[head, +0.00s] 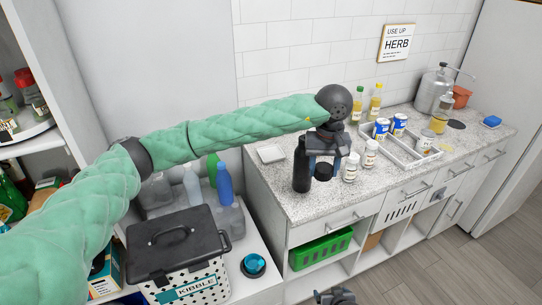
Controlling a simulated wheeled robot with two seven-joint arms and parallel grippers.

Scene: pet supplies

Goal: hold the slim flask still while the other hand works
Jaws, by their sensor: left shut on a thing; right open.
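The slim flask (302,172) is black and stands upright near the front left edge of the speckled counter. My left gripper (318,158) comes down from above and is shut on the flask; its fingers hide part of the flask's right side. A short dark round piece (323,173) shows just right of the flask below the gripper; I cannot tell what it is. My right gripper (335,297) is open and low at the bottom edge, in front of the cabinet and away from the flask, mostly cut off by the frame.
White jars (351,167) stand close right of the flask. A divided tray (408,152) with cans is further right. A small white dish (271,153) lies behind left. A lidded kibble bin (180,245) stands on the lower surface at left. The front right counter is clear.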

